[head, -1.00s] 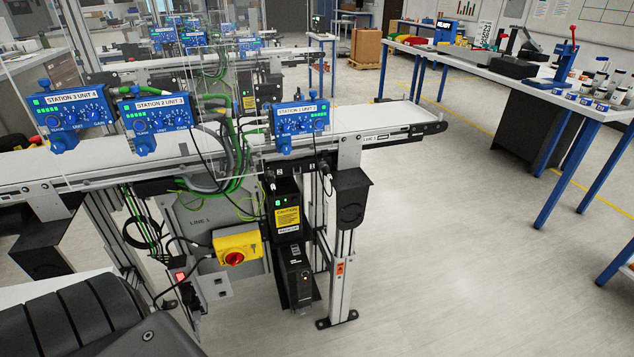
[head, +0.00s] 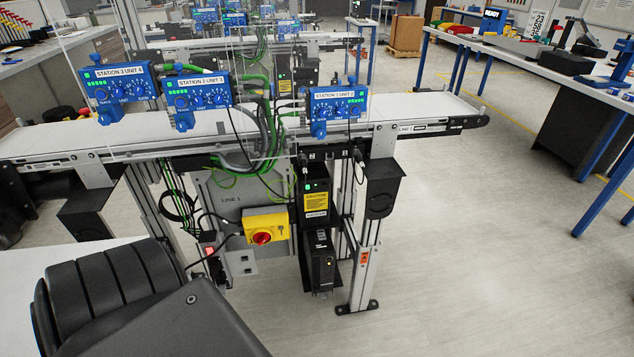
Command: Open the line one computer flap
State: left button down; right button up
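Line one's conveyor (head: 420,125) crosses the view, with its grey panel marked LINE 1 (head: 228,215) below it. A slim black computer-like tower (head: 320,262) stands upright under the belt, right of the panel, with a small light on its front. I cannot make out its flap clearly or tell whether it is open. A black unit with a yellow label (head: 315,200) sits just above the tower. Neither of my grippers shows; only a dark part of my own arm fills the lower left.
A yellow box with a red rotary switch (head: 265,235) is left of the tower. Cables hang around the panel. A metal leg (head: 362,275) stands right of the tower. Blue station units (head: 337,103) sit above the belt. The floor to the right is clear up to a blue-legged table (head: 600,155).

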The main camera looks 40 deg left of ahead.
aim_at(318, 291)
jog(key=z, duration=1.85)
jog(key=i, duration=0.7)
jog(key=u, duration=3.7)
